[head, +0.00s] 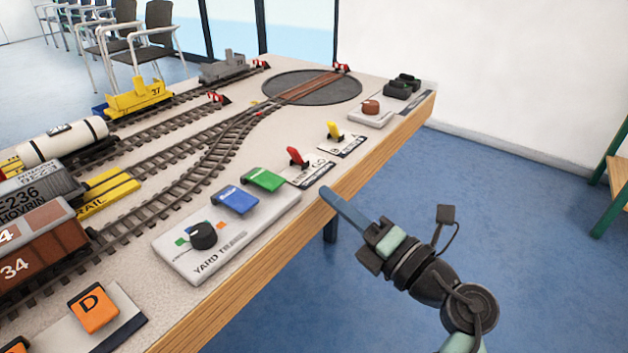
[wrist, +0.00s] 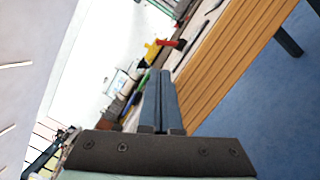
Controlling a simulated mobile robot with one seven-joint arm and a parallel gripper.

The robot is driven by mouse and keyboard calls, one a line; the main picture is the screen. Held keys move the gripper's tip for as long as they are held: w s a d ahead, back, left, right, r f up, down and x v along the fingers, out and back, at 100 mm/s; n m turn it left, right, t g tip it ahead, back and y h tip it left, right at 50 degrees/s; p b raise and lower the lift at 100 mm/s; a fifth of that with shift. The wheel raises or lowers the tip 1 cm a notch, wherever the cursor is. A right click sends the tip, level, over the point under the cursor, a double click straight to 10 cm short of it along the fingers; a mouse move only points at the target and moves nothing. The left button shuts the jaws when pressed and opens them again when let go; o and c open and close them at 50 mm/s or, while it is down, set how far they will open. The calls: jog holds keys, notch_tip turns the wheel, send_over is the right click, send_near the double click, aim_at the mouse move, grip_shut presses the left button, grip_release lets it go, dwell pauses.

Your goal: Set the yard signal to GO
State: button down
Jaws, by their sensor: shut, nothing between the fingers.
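A red lever (head: 297,157) stands tilted on a small lettered plate (head: 311,174) near the table's front edge; the lettering is too small to read surely. A yellow lever (head: 335,131) stands on a similar plate (head: 341,146) beyond it. A grey panel marked YARD (head: 262,222) carries a black knob (head: 203,235); the rest of its label is unclear. My gripper (head: 325,193) is shut and empty beside the table's front edge, near the red lever but apart from it. The wrist view shows its closed fingers (wrist: 160,78) and the red lever (wrist: 172,43) beyond them.
Blue (head: 235,199) and green (head: 264,179) tilted pieces sit at the panel's back edge. Tracks with wagons and a turntable (head: 345,88) fill the table behind. A red-brown button box (head: 372,113) stands farther right. The floor before the table is free.

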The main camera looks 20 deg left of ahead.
aim_at(297, 182)
jog(key=b+x, duration=0.2)
jog(key=x, duration=0.7)
jog(key=shift+w+a+b, duration=0.1)
jog(key=shift+b, duration=0.25)
jog(key=shift+r+p, duration=0.2)
jog(key=shift+p, duration=0.15)
jog(key=shift+r+p, duration=0.1)
jog(key=shift+p, duration=0.3)
jog(key=shift+m+p, duration=0.3)
jog(key=shift+m, duration=0.1)
jog(key=shift+w+r+m+p, duration=0.15)
jog(key=shift+m+p, duration=0.35)
jog(key=shift+p, duration=1.2)
